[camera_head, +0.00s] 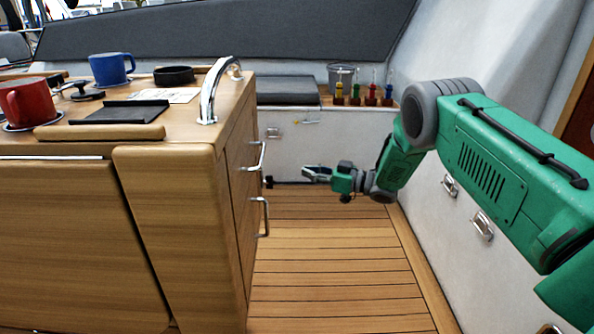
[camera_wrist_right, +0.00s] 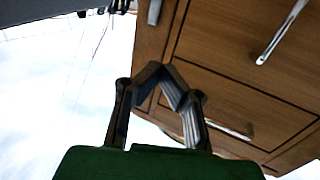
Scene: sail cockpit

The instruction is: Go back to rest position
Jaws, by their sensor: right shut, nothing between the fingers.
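My right gripper (camera_head: 308,174) is on the green arm that comes in from the right. It hangs over the wooden floor, to the right of the cabinet's metal drawer handles and apart from them. In the right wrist view my right gripper (camera_wrist_right: 160,72) has its fingertips together with nothing between them. Its arm bends down from the grey joint near the right wall. My left gripper is not in view.
The wooden cabinet (camera_head: 180,205) stands at left, with drawer handles (camera_head: 262,157) facing the gripper. On it are a red mug (camera_head: 27,101), a blue mug (camera_head: 110,68) and a black tray (camera_head: 120,111). Small colored bottles (camera_head: 371,94) stand at the back. The floor (camera_head: 330,265) is clear.

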